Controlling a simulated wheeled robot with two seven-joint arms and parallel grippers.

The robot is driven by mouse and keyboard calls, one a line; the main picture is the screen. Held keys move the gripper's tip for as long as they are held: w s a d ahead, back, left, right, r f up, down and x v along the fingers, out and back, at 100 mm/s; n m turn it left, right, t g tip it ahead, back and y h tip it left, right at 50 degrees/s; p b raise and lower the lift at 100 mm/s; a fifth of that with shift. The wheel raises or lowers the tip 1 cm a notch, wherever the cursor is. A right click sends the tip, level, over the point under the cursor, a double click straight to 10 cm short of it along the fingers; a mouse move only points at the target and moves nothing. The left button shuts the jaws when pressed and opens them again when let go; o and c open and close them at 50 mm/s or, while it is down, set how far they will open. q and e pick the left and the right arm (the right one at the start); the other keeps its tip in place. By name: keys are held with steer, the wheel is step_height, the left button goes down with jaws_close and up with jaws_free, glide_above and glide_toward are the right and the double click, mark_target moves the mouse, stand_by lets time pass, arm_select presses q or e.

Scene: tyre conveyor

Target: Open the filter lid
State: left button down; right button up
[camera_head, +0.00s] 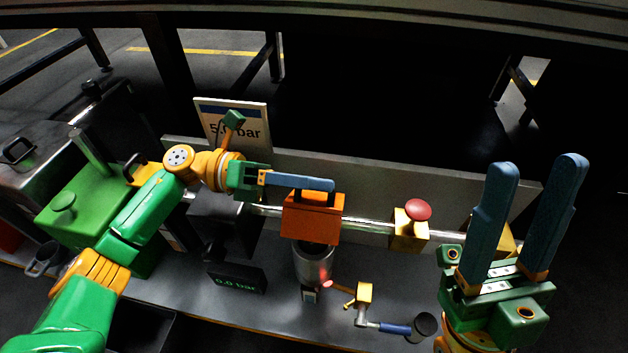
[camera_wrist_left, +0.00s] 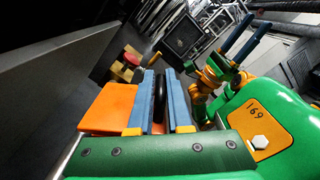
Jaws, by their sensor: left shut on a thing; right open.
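The orange filter lid (camera_head: 312,222) is a block above a metallic cylinder (camera_head: 313,264), in line with a pale pipe. Its orange side also shows in the left wrist view (camera_wrist_left: 106,108). My left gripper (camera_head: 325,185) reaches in from the left, its blue fingers just above the orange block. In the left wrist view, my left gripper (camera_wrist_left: 163,80) is shut on a black handle (camera_wrist_left: 160,98) at the orange block; the fingers hide part of it. The lid looks level, and I cannot tell whether it is loose. My right gripper (camera_head: 537,165) is open and empty at the right, fingers pointing up.
A yellow block with a red knob (camera_head: 417,210) stands right of the lid. A "5.0 bar" sign (camera_head: 235,120) stands behind, and a "0.0 bar" display (camera_head: 237,280) in front. A green box (camera_head: 75,205) is at left.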

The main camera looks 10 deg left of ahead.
arm_select(q)
steer(key=c, duration=0.9)
jaws_free()
steer(key=a, duration=0.7)
